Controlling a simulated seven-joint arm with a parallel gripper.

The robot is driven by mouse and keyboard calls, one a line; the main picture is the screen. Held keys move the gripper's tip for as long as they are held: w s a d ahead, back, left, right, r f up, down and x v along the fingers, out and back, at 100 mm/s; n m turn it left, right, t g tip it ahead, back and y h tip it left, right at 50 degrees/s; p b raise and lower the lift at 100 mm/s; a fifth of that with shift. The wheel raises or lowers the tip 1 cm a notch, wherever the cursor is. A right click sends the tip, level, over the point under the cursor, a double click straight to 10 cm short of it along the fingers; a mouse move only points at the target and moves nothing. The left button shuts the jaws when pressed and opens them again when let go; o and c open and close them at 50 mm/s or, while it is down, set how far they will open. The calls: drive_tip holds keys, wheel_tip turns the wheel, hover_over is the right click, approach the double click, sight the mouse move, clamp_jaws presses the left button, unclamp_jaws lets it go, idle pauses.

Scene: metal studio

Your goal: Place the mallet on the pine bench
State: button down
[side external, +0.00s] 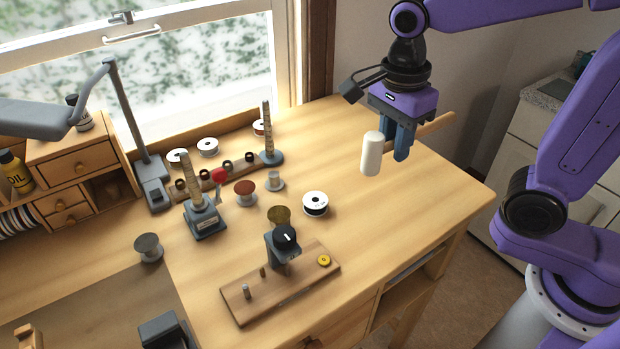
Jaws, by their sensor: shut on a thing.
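The mallet has a white cylindrical head (371,154) and a light wooden handle (433,130). My gripper (402,150) is shut on the mallet, with its blue fingers around the handle near the head. The mallet appears to be held above the right part of the pine bench (440,185), its handle pointing to the right. The fingers hide part of the handle. I cannot tell exactly how high the mallet is above the surface.
A wooden board with a dark knob device (285,240) stands at the front middle. A lamp (130,130) and drawers (70,165) are at far left. The bench's right part is clear.

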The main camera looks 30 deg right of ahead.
drive_tip(key=w+a+f, duration=0.1)
drive_tip(key=w+f, duration=0.2)
drive_tip(key=w, duration=0.1)
drive_tip(key=w+a+f, duration=0.2)
drive_tip(key=w+f, duration=0.1)
drive_tip(key=w, duration=0.1)
drive_tip(key=w+a+f, duration=0.1)
drive_tip(key=w+f, duration=0.2)
drive_tip(key=w, duration=0.1)
drive_tip(key=shift+w+a+f, duration=0.1)
drive_tip(key=shift+a+f, duration=0.05)
drive_tip(key=shift+a, duration=0.25)
drive_tip(key=shift+w+f, duration=0.15)
drive_tip(key=shift+w+a+f, duration=0.1)
drive_tip(key=shift+a+f, duration=0.05)
drive_tip(key=shift+f, duration=1.55)
drive_tip(key=shift+f, duration=0.1)
drive_tip(key=c, duration=0.9)
unclamp_jaws()
drive_tip(key=shift+c, duration=0.2)
wheel_tip(320, 180, up, 12)
drive_tip(key=shift+a, duration=0.35)
